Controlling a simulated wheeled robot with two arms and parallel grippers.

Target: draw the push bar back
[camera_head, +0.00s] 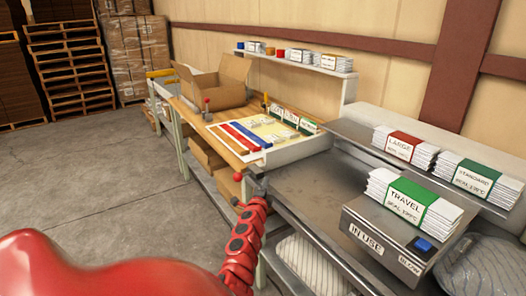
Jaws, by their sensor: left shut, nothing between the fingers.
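I cannot pick out a push bar for certain. My left arm comes in red from the lower left, and its small dark left gripper (258,183) is shut and empty. In the picture it lies at the left edge of the grey metal worktop (305,180), near the corner of the wooden table; I cannot tell whether it touches anything. A grey box (365,240) marked IN USE, with a blue button (423,245) labelled BLOW, stands at the right, apart from the gripper. My right gripper is not in view.
A stack of TRAVEL packets (408,203) lies on the grey box; LARGE packets (403,148) and STANDARD packets (476,177) lie behind. The wooden table (235,143) holds an open carton (215,85) and coloured strips. Pallets (68,65) stand far left; the floor (90,170) is clear.

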